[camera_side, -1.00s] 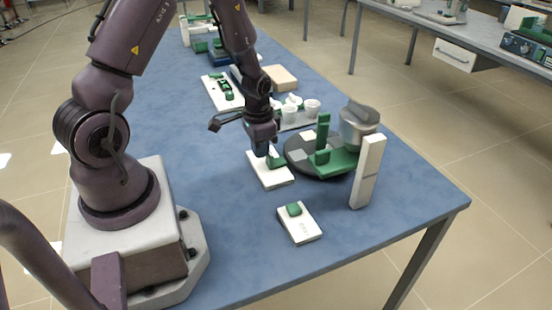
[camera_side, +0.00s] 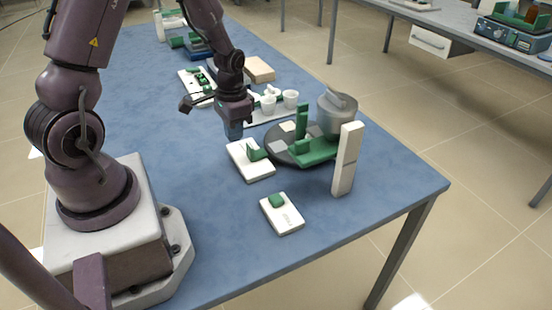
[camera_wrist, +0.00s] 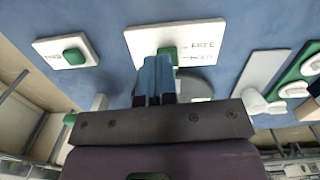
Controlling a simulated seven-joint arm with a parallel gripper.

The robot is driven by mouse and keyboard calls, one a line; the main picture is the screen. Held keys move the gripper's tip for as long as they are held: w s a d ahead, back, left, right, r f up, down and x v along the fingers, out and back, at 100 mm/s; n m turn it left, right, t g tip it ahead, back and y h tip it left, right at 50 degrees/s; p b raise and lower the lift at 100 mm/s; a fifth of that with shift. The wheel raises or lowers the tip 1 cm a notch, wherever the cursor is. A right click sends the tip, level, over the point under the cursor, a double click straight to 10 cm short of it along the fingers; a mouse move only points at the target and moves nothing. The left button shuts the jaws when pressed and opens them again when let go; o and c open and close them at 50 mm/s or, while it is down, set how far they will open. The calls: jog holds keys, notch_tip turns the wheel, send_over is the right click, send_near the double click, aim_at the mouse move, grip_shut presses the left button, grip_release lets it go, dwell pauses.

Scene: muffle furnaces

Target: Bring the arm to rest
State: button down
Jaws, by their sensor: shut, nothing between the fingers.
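My gripper (camera_side: 234,130) is shut and empty, with its blue-grey fingers pressed together. It hangs pointing down just above the far left edge of a white plate with a green block (camera_side: 250,170). In the wrist view the closed fingers (camera_wrist: 154,65) overlap this plate (camera_wrist: 145,38), partly hiding the green block. Lettering shows on the plate's right side. My gripper appears apart from the plate.
A smaller white plate with a green button (camera_side: 290,222) lies nearer. A dark round turntable (camera_side: 275,152) carries green parts and a grey metal vessel (camera_side: 336,105). A white upright block (camera_side: 346,160) stands beside it. White cups (camera_side: 290,98) sit behind. The front left blue table (camera_side: 215,230) is clear.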

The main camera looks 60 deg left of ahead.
jog(key=s+d+r+t, duration=0.3)
jog(key=d+r, duration=0.4)
jog(key=r, duration=0.5)
jog(key=s+d+r+t, duration=0.3)
jog(key=s+d+r, duration=0.2)
jog(key=r, duration=0.8)
jog(key=d, duration=0.2)
jog(key=shift+s+d+m, duration=0.3)
jog(key=shift+s+m, duration=0.1)
jog(key=c, duration=1.8)
grip_release()
jog(key=shift+r, duration=0.1)
